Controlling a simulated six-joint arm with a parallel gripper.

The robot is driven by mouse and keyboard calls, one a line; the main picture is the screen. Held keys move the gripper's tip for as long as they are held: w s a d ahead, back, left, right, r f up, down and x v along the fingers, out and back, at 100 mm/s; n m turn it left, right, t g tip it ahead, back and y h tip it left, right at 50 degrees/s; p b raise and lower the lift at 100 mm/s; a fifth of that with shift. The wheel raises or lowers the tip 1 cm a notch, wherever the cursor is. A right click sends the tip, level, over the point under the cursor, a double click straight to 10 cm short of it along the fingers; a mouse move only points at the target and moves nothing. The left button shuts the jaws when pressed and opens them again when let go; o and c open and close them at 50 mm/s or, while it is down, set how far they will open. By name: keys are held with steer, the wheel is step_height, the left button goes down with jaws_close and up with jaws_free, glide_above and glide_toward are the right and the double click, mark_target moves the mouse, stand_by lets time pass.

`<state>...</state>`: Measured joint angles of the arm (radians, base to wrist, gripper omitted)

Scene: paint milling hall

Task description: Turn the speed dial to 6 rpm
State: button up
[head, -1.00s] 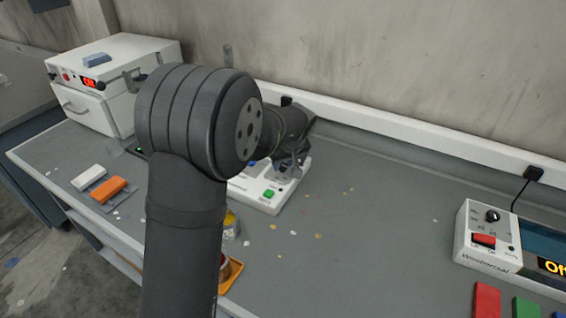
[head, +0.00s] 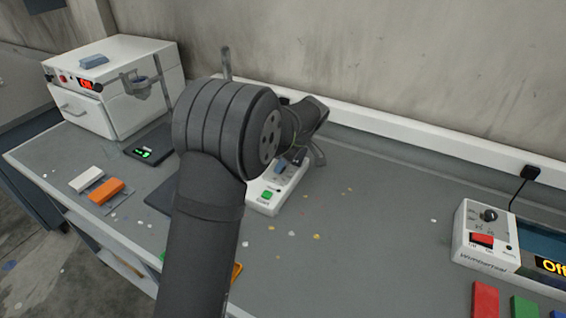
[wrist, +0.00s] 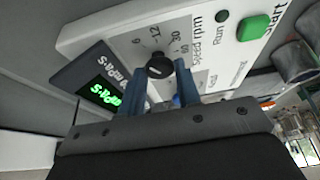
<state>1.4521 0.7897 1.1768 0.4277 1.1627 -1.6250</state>
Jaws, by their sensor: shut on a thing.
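The speed dial (wrist: 158,66) is a small black knob on a white panel (wrist: 105,38), seen in the wrist view. Printed marks 6, 12, 30 and 60 lie around it, with "Speed rpm" beside them. My gripper (wrist: 160,78) is shut on the dial, with one blue finger on each side. I cannot tell for sure which mark the dial points at. In the head view my arm hides much of the white control box (head: 262,207), and the dial cannot be made out there.
The panel has a green Start button (wrist: 254,28) and a display with green "mPa·s" text (wrist: 103,92). In the head view, a white oven (head: 95,108) stands at the left and another device with a dial (head: 484,250) at the right.

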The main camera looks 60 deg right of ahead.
stand_by(0.4)
steer(key=o, duration=1)
steer(key=shift+c, duration=0.2)
steer(key=shift+r, duration=0.1)
steer(key=v, duration=1.7)
steer(key=shift+r, duration=0.1)
steer(key=x, duration=1.7)
steer(key=shift+f, duration=0.25)
steer(key=shift+r, duration=0.1)
